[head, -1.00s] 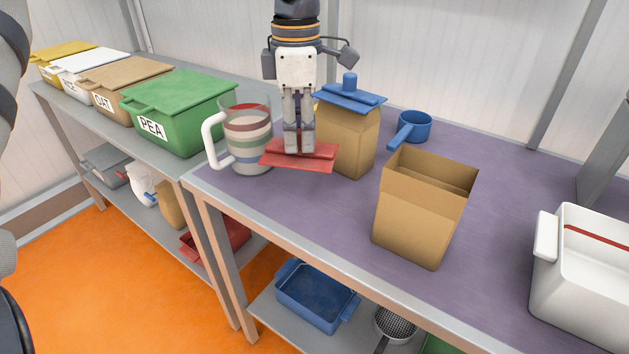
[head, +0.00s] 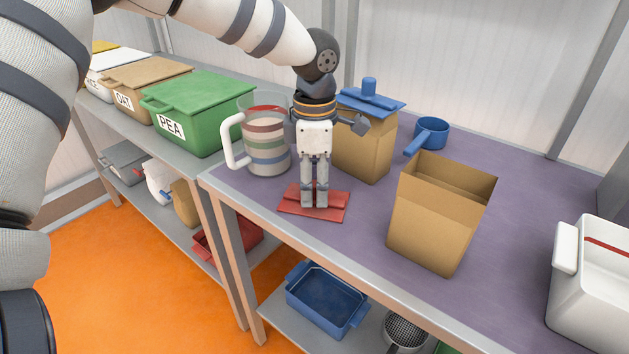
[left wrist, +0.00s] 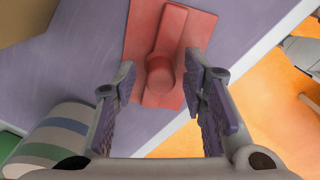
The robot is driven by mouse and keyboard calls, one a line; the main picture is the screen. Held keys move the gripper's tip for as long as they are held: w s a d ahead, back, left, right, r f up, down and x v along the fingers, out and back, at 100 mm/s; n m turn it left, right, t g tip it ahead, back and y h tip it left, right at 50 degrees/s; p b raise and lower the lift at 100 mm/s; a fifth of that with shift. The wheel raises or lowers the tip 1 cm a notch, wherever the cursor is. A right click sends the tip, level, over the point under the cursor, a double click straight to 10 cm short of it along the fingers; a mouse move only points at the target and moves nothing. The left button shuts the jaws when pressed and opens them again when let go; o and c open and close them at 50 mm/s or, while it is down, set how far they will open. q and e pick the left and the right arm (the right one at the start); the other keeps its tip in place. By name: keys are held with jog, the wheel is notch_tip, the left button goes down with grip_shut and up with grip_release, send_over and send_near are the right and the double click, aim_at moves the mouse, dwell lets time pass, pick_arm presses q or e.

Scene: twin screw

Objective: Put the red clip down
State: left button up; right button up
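The red clip (head: 335,208) lies on the purple tabletop close to its front edge, apart from the striped mug. In the left wrist view it shows as a red plate (left wrist: 143,40) with a raised bar and a round knob. My left gripper (head: 314,196) points down right over the clip. In the left wrist view its two fingers (left wrist: 161,85) stand apart, one on each side of the knob, with gaps between them and the knob. It is open. My right gripper is in neither view.
The striped mug (head: 267,152) stands behind and left of the clip. A tan bag (head: 362,150) with a blue clip (head: 371,101) stands behind it, and an open tan box (head: 436,225) to the right. A blue scoop (head: 431,132) and white bin (head: 590,300) are farther off.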

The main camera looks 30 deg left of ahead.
aim_at(315, 183)
pick_arm(q)
notch_tip(315, 183, up, 12)
jog(key=shift+r, duration=0.2)
dwell(0.4)
